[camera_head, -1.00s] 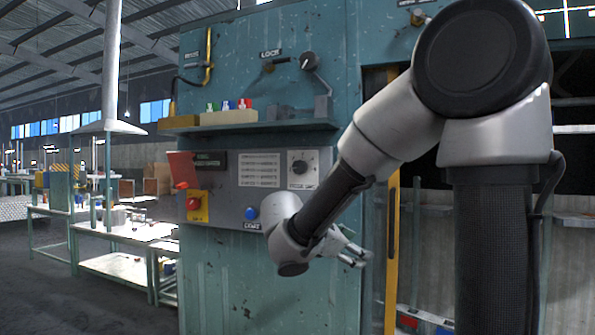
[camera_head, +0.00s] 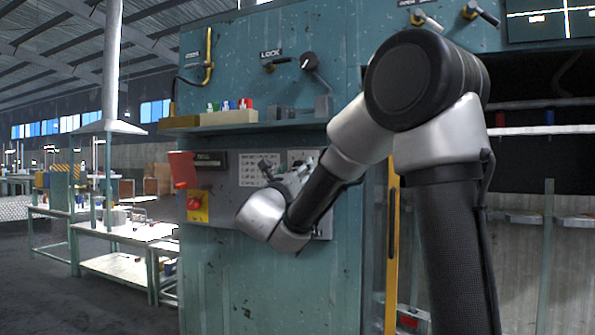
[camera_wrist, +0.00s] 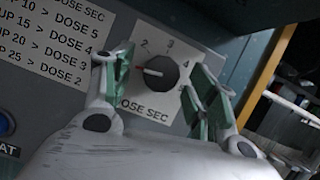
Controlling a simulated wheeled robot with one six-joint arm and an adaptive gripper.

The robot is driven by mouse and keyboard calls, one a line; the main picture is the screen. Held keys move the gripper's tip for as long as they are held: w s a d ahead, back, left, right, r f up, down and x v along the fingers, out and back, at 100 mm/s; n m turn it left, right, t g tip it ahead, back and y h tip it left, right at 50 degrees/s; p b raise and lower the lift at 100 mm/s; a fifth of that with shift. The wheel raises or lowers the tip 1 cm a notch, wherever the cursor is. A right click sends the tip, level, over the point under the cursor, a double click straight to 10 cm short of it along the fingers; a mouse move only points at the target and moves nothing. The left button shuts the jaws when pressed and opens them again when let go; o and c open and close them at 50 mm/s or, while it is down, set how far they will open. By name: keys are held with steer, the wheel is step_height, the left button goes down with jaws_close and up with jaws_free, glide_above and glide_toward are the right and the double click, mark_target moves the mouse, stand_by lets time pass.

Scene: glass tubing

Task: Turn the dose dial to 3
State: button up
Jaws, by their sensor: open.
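The dose dial (camera_wrist: 162,73) is a round black knob on a white plate (camera_wrist: 150,96) marked DOSE SEC in the wrist view. Its white line points left, below the 2, beside a small red mark. The 3 stands above the knob; the number at far left is hidden by a finger. My gripper (camera_wrist: 165,64) is open, its green-padded fingers on either side of the knob, with gaps showing between them and it. In the head view my gripper (camera_head: 284,172) is in front of the panel and hides most of the dial.
A label sheet (camera_wrist: 52,40) with dose lines is left of the dial. A blue button (camera_wrist: 5,124) sits at lower left. A red knob on a yellow plate (camera_head: 198,207) is farther left on the panel. A shelf (camera_head: 250,126) juts out above.

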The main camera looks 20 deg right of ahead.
steer(key=shift+w+d+r, duration=0.2)
steer(key=shift+w+d, duration=0.05)
steer(key=c, duration=1)
steer(key=shift+m, duration=0.5)
steer(key=shift+w+a+r+m+g+h, duration=0.15)
steer(key=shift+m+g, duration=1.4)
steer(key=shift+m, duration=2.4)
steer(key=shift+s+d+f+m+g+h, duration=0.1)
steer(key=shift+m+g+h, duration=0.15)
steer(key=shift+m+g, duration=2.5)
steer(key=shift+w+a+r+m+g+h, duration=0.15)
steer(key=shift+m+g, duration=0.25)
steer(key=shift+m, duration=4.7)
